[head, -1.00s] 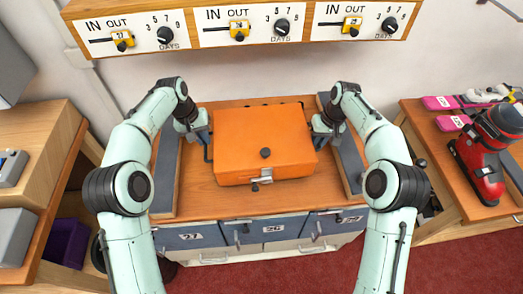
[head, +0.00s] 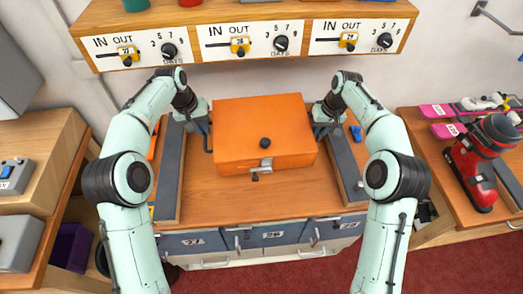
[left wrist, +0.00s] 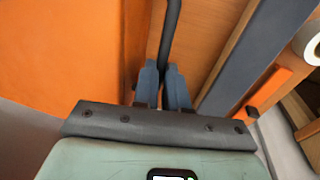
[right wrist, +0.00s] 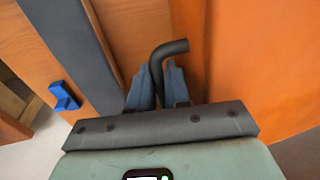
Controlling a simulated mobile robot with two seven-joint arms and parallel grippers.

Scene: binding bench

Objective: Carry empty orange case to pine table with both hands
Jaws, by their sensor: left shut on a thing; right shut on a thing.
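The orange case (head: 262,125) is closed, with a round black knob on its lid and a metal latch in front. It is over the middle of the wooden workbench (head: 255,202); it looks raised, though its underside is hidden. My left gripper (head: 207,130) is shut on the black handle (left wrist: 170,32) at the case's left side. My right gripper (head: 319,128) is shut on the bent black handle (right wrist: 168,47) at its right side. The case wall also shows in the left wrist view (left wrist: 60,50) and right wrist view (right wrist: 265,55). Its inside is hidden.
Grey rails (head: 169,180) (head: 346,175) flank the case. A shelf with dials (head: 255,43) hangs behind. A wooden side table on the right carries a red ski boot (head: 473,170) and pink skis (head: 447,130). A wooden cabinet (head: 35,150) stands left. A blue piece (right wrist: 65,97) lies beyond the right rail.

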